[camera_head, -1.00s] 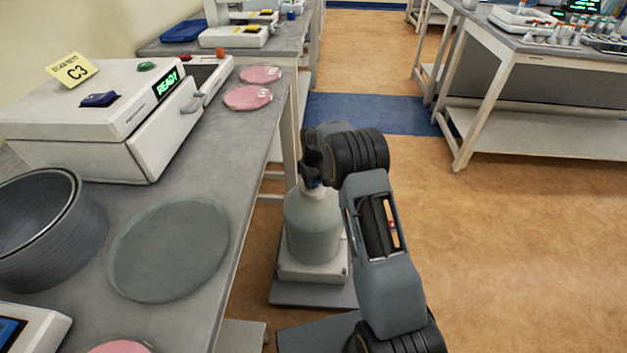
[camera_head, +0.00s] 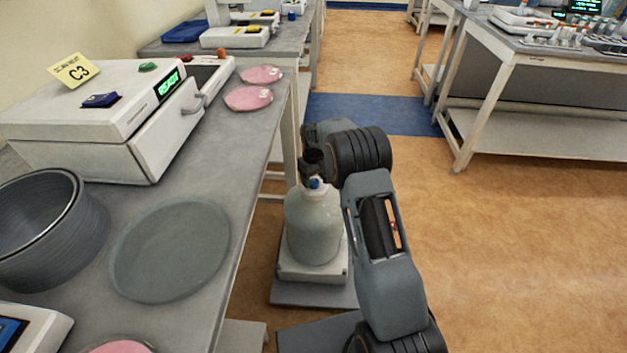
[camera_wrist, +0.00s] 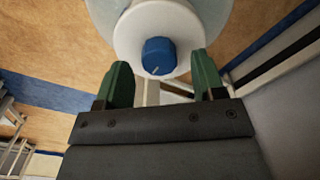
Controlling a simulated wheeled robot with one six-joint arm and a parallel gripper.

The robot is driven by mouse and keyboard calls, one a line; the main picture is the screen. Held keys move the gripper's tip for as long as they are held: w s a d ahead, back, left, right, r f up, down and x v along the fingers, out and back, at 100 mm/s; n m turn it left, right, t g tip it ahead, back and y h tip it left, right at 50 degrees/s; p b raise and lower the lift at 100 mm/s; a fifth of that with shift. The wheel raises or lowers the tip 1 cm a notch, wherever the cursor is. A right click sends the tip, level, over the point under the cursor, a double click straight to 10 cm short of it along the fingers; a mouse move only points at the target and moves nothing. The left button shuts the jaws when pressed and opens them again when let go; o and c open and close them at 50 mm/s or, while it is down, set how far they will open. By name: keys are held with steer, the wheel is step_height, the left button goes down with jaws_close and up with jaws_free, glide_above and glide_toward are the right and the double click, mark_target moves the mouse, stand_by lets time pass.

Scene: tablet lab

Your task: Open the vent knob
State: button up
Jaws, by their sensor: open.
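The vent knob is a small blue knob with a pale mark, on the white cap of a large translucent bottle. In the wrist view the vent knob (camera_wrist: 158,56) lies ahead of and between the two green fingertips of my gripper (camera_wrist: 162,80). The fingers are open, one on each side, with gaps to the knob. In the head view the blue knob (camera_head: 315,183) shows just below my gripper (camera_head: 312,168), on top of the bottle (camera_head: 313,228). The fingertips are hard to make out there.
The bench holds a white device (camera_head: 85,150), a dark round pot (camera_head: 45,235) and pink dishes (camera_head: 248,98). Open floor (camera_head: 540,250) lies to the right.

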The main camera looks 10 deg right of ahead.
mark_target(315, 185)
step_height(315, 185, up, 12)
steer(key=p, duration=0.1)
steer(key=shift+r+p, duration=0.15)
steer(key=shift+p, duration=0.2)
stand_by(0.4)
steer(key=s+m+p, duration=0.2)
steer(key=s, duration=0.4)
steer(key=s+r+m+t+p, duration=0.2)
steer(key=s+r+p, duration=1.1)
steer(key=s+r, duration=1.1)
steer(key=shift+s+a+t, duration=0.15)
steer(key=shift+s+t, duration=0.55)
steer(key=shift+t, duration=0.1)
steer(key=shift+c, duration=0.3)
